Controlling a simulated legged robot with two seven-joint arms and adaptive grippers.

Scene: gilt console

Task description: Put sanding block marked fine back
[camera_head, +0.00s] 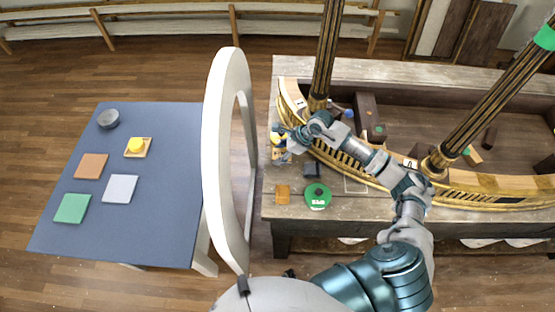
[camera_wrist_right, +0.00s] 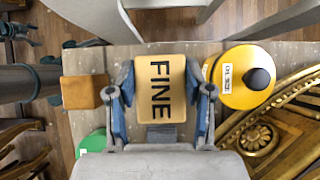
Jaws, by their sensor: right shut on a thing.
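The sanding block (camera_wrist_right: 160,100) is yellow-tan and marked FINE in black. It sits between the two blue fingers of my right gripper (camera_wrist_right: 160,78), which is shut on it. In the head view my right gripper (camera_head: 283,145) is over the left end of the wooden bench (camera_head: 340,208), and the block is mostly hidden there among the fingers. I cannot tell whether the block touches the bench top. A pale rectangular outline (camera_head: 356,186) marks the bench near its front edge. My left gripper is not in view.
A yellow tin (camera_wrist_right: 240,76) with a dark knob stands close beside the block. An orange block (camera_head: 283,194), green disc (camera_head: 318,196) and dark square piece (camera_head: 312,170) lie nearby. A curved gilt rail (camera_head: 340,160) crosses the bench. A blue table (camera_head: 150,220) stands left.

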